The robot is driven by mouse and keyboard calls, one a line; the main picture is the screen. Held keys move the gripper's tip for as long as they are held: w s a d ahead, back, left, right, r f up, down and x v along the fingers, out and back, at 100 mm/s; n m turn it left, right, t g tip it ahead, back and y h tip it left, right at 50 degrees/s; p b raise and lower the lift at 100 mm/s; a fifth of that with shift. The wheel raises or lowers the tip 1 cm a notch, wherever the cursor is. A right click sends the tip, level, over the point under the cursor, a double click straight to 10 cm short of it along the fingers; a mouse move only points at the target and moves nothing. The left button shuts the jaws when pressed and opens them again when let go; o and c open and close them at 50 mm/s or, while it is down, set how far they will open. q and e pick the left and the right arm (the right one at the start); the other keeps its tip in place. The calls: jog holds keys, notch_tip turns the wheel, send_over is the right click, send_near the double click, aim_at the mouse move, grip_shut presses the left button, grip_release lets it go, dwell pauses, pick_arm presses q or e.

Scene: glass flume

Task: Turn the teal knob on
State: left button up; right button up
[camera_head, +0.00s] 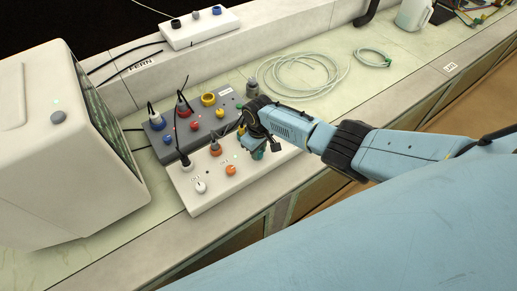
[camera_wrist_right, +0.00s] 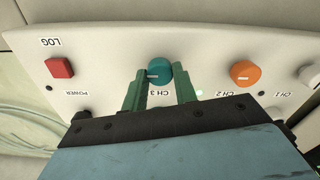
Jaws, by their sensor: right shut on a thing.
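The teal knob (camera_wrist_right: 158,71) is on the white panel above the label CH 3 in the right wrist view. A white mark on it points left in that view. My right gripper (camera_wrist_right: 161,82) has its two green fingers on either side of the knob, shut on it. In the head view the right gripper (camera_head: 262,150) reaches down to the right part of the white box (camera_head: 198,207), largely covering the knob. A light by the knob cannot be made out. My left gripper is not in view.
An orange CH 2 knob (camera_wrist_right: 245,73), with a small lit light beside its label, and a red LOG button (camera_wrist_right: 60,68) flank the teal knob. A grey box (camera_head: 157,137) with plugs stands behind. A monitor (camera_head: 50,150) stands left; coiled tubing (camera_head: 318,88) lies behind the arm.

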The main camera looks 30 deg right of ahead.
aim_at(259, 152)
jog(key=o, duration=1)
notch_tip(259, 152, up, 13)
jog(key=p, duration=0.2)
jog(key=shift+r+p, duration=0.2)
jog(key=shift+p, duration=0.15)
